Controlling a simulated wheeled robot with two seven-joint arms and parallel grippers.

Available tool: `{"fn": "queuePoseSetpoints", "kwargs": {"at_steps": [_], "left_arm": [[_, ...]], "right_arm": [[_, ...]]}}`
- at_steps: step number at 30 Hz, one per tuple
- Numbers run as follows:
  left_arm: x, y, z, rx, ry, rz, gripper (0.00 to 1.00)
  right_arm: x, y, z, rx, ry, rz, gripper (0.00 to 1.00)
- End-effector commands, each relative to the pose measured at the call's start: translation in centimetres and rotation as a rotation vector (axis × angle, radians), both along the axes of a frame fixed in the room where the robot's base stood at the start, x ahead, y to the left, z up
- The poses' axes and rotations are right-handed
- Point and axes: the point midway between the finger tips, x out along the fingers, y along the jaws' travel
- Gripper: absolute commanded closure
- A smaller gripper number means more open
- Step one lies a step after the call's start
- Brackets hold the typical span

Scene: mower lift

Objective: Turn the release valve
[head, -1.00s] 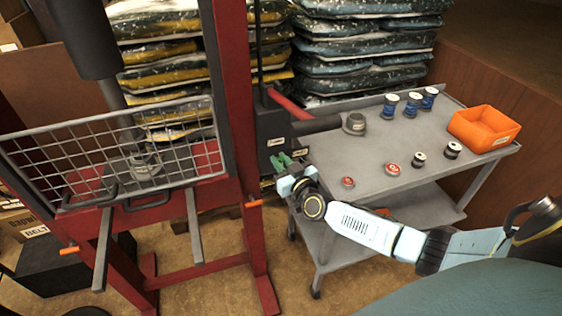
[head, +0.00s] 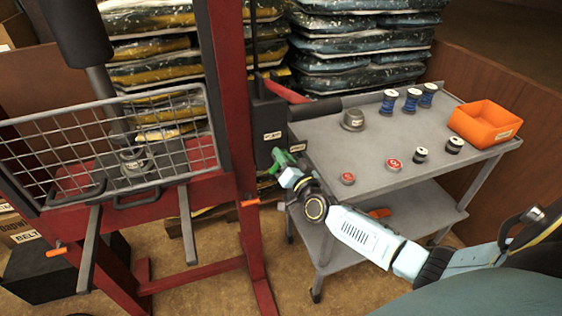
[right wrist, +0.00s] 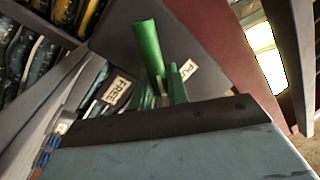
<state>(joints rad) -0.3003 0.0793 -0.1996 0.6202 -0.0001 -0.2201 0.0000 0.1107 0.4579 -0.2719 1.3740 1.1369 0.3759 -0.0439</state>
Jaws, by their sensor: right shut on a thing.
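The release valve's green handle (right wrist: 148,45) shows in the right wrist view as a rounded bar, tilted, against the dark pump block. It also shows as a small green piece in the head view (head: 280,156), low on the block beside the red post. My right gripper (head: 289,168) is at the handle and shut on it; its fingers (right wrist: 163,88) partly hide where they meet it. A label reading FREE (right wrist: 117,91) is left of the handle, and a partly hidden label (right wrist: 188,69) is right of it. My left gripper is out of view.
The red press frame (head: 232,100) with its wire guard (head: 110,140) stands left. A grey cart (head: 345,140) at right carries blue spools, small red and black parts, a grey cup-shaped part (head: 354,119) and an orange bin (head: 485,123). Stacked bags stand behind.

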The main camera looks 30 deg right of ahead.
Motion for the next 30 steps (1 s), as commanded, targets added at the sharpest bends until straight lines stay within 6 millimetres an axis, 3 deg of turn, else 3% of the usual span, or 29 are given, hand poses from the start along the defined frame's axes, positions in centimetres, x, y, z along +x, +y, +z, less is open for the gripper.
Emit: {"fn": "queuePoseSetpoints", "kwargs": {"at_steps": [17, 30], "left_arm": [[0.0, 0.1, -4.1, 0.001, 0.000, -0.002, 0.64], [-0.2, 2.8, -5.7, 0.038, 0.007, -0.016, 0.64]], "right_arm": [[-0.3, -0.8, -1.4, 0.533, -0.128, -0.001, 1.00], [-0.3, -1.0, -2.0, 0.829, -0.197, -0.001, 1.00]]}}
